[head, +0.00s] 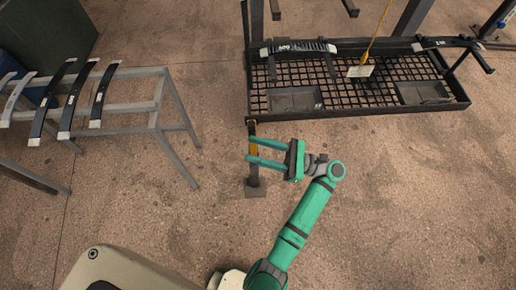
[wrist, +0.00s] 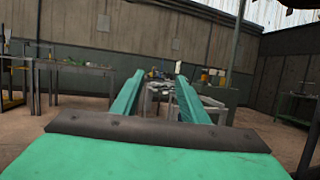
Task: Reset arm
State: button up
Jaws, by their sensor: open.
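My gripper (head: 250,151) is in the middle of the head view, at the end of my green arm. Its two green fingers point left and stand apart with nothing between them. It hangs over the bare floor, in front of a short post with a dark foot (head: 255,191). In the wrist view both fingers of my gripper (wrist: 158,80) reach forward, open and empty. Beyond them a pale metal rack (wrist: 150,99) shows between and past the fingers.
A grey metal rack (head: 137,108) with several dark curved springs stands at the left. A black mesh-topped table (head: 360,113) at the upper right bears two springs, grey plates and a hanging tag (head: 360,71). The brown floor (head: 420,200) at the lower right is clear.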

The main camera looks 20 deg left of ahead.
jog(key=shift+s+a, duration=0.1)
jog(key=shift+f, duration=0.1)
jog(key=s+f+m+t+h, duration=0.2)
jog(key=s+f+t+h, duration=0.3)
jog(key=f, duration=0.6)
jog(key=f+m+t+h, duration=0.1)
jog(key=f+t+h, duration=0.3)
jog(key=f+t, duration=0.5)
jog(key=s+d+f+n+h, duration=0.2)
jog(key=s+d+f+h, duration=0.3)
jog(key=f, duration=0.1)
jog(key=s+d+r+n+t+h, duration=0.3)
jog(key=s+d+r+n+h, duration=0.35)
jog(key=s+d+n, duration=0.2)
jog(key=s+r+n+t, duration=0.1)
jog(key=s+r+n, duration=0.1)
jog(key=r+n, duration=0.2)
jog(key=s+d+r+n+t, duration=0.1)
jog(key=s+r+n+t, duration=0.1)
jog(key=r, duration=0.9)
jog(key=shift+s+r+n+t, duration=0.15)
jog(key=shift+s+n+t, duration=0.2)
jog(key=shift+n, duration=0.5)
